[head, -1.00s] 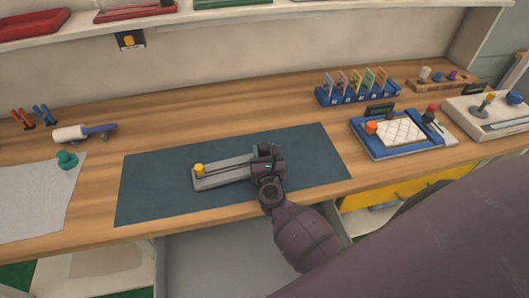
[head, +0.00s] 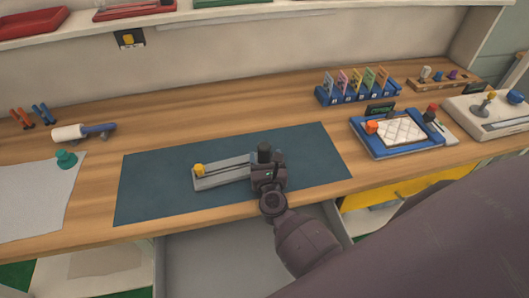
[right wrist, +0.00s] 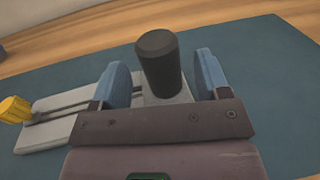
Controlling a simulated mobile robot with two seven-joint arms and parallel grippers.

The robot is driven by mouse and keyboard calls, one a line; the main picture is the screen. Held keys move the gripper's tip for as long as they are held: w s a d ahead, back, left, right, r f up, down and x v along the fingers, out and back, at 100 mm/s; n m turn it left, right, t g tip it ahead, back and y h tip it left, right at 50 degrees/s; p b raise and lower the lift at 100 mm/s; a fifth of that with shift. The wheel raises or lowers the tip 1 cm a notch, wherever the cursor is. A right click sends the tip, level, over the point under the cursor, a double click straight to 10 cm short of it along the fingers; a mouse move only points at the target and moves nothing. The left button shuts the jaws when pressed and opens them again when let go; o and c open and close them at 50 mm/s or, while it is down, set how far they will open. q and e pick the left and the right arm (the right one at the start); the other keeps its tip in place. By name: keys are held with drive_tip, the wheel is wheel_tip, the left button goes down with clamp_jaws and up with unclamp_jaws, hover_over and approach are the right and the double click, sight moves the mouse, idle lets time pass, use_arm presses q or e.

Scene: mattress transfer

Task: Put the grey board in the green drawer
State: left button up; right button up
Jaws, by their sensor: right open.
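The grey board (head: 222,174) lies flat on a dark blue mat. It has a slot, a yellow knob (head: 199,169) near its left end and an upright black knob (head: 264,151) near its right end. My right gripper (head: 267,168) is at the board's right end. In the right wrist view, my right gripper (right wrist: 160,62) is open, its blue-padded fingers on either side of the black knob (right wrist: 158,65), with gaps visible. An open drawer with a grey inside (head: 225,265) is below the table's front edge; its front is out of view, and I see no green on it. My left gripper is not in view.
The blue mat (head: 150,190) has bare room left of the board. A blue tray (head: 400,147) with a white pad, a blue card rack (head: 357,95) and a joystick box (head: 490,113) stand to the right. A yellow drawer (head: 400,187) is under the table at right.

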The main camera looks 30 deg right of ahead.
drive_tip(key=v, duration=0.5)
drive_tip(key=b+v, duration=0.1)
drive_tip(key=v, duration=0.1)
drive_tip(key=shift+s+r, duration=0.35)
drive_tip(key=shift+r, duration=0.05)
drive_tip(key=shift+s+a+r, duration=0.1)
drive_tip(key=shift+s+a, duration=0.1)
drive_tip(key=shift+s, duration=0.2)
